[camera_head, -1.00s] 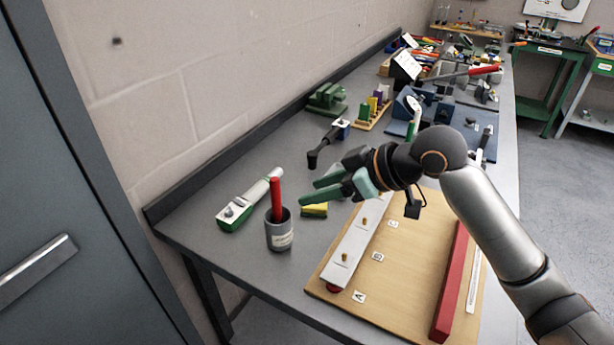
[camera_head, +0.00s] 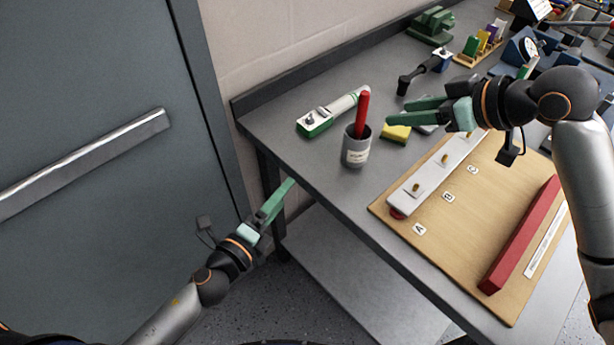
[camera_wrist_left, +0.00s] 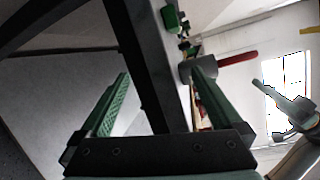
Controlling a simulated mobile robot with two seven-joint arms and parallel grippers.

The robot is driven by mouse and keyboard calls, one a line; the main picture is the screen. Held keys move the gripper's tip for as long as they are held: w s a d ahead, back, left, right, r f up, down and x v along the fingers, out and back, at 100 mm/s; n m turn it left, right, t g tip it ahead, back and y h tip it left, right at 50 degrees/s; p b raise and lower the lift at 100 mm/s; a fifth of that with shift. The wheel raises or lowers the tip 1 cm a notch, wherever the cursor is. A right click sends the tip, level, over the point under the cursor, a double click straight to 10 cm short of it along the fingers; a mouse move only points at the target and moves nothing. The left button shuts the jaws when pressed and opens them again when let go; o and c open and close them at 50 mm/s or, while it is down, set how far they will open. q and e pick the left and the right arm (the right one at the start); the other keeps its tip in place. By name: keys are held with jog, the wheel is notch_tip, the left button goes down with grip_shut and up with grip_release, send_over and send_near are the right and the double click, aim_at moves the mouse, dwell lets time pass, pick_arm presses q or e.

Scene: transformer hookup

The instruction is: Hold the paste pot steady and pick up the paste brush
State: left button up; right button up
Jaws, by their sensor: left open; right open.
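The grey paste pot (camera_head: 356,153) stands upright on the grey bench near its front edge. The paste brush (camera_head: 362,112) stands in it, red handle up, its lower end hidden in the pot. My left gripper (camera_head: 290,184) is open and empty, left of and below the pot, out past the bench edge. In the left wrist view the pot (camera_wrist_left: 203,66) and red brush handle (camera_wrist_left: 238,57) lie sideways beyond the fingers, partly behind one finger. My right gripper (camera_head: 392,112) is open and empty above the bench, right of the brush, fingers pointing left toward it.
A white and green tool (camera_head: 320,117) lies behind the pot. A yellow block (camera_head: 396,133) lies right of it under my right gripper. A wooden board (camera_head: 470,225) with a white strip and red bar fills the right front. A grey door (camera_head: 90,60) is at left.

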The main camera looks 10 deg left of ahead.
aim_at(347, 150)
pick_arm(q)
jog(key=w+d+r+m+g+h, duration=0.15)
jog(key=d+r+m+h, duration=0.4)
jog(key=m, duration=1.25)
jog(key=x, duration=1.3)
jog(key=shift+w+a+r, duration=0.2)
jog(key=shift+a, duration=0.15)
jog(key=shift+c, duration=0.4)
grip_shut()
